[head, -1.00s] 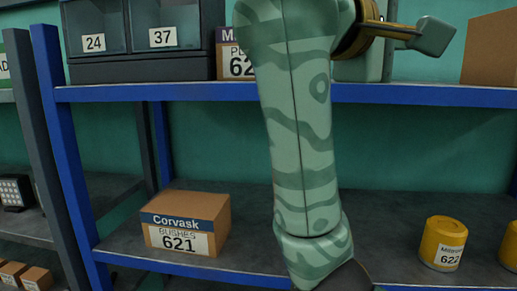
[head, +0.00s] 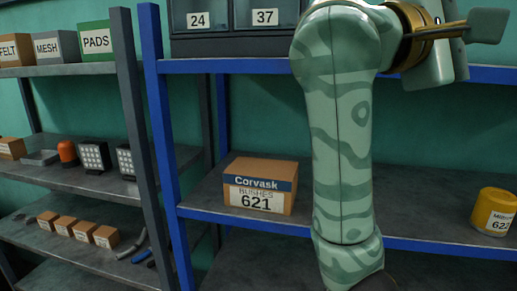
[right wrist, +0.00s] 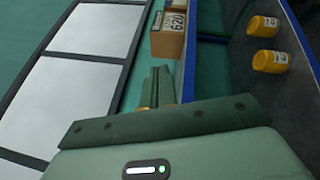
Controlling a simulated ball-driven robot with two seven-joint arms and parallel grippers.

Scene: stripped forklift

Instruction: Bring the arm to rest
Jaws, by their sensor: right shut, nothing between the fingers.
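My right arm (head: 340,130), green with a wavy pattern, stands in front of the blue shelf in the head view. Its gold joint and a green block show at the upper right. My right gripper (right wrist: 160,88) shows in the right wrist view, with its fingers together and nothing between them. It is apart from the boxes and yellow canisters seen beyond it. My left gripper is in neither view.
A Corvask box marked 621 (head: 260,185) and a yellow canister (head: 494,211) stand on the blue-edged shelf (head: 430,245). Dark bins (head: 235,30) are above. A grey shelf unit (head: 75,175) with boxes and lamps stands at the left.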

